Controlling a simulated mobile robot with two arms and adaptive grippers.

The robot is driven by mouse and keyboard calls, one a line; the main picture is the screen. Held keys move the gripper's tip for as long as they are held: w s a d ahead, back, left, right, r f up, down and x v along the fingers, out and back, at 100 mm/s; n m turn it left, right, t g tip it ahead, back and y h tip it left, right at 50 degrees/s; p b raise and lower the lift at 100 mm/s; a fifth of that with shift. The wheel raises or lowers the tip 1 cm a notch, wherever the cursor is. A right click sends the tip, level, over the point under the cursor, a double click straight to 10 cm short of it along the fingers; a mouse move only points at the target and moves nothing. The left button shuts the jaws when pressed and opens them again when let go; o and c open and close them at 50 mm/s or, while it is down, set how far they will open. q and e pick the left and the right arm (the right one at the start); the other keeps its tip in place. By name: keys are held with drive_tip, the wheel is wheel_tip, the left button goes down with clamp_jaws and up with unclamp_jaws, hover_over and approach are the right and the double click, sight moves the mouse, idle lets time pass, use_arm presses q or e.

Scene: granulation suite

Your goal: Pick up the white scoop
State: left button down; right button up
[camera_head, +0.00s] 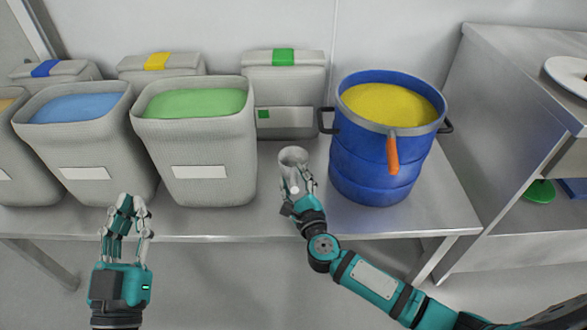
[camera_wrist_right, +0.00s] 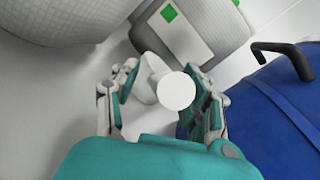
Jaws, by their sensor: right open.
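The white scoop (camera_head: 293,157) stands on the steel table between the green-powder bin and the blue drum, its round bowl at the far side. My right gripper (camera_head: 297,187) is at the scoop's near side. In the right wrist view the white scoop (camera_wrist_right: 143,84) and the round end of its handle (camera_wrist_right: 176,91) lie between the two open fingers of my right gripper (camera_wrist_right: 162,98). I cannot tell whether either finger touches it. My left gripper (camera_head: 126,222) is low, in front of the table edge, with nothing visible in it; its opening is unclear.
The blue drum (camera_head: 372,165) of yellow powder, with an orange handle (camera_head: 392,155) over its rim, stands close right. The green-powder bin (camera_head: 205,160) and blue-powder bin (camera_head: 90,145) stand left. A lidded bin (camera_head: 285,95) is behind. A steel cabinet (camera_head: 500,120) stands far right.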

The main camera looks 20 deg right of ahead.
drive_tip(key=shift+w, duration=0.2)
clamp_jaws()
idle(0.4)
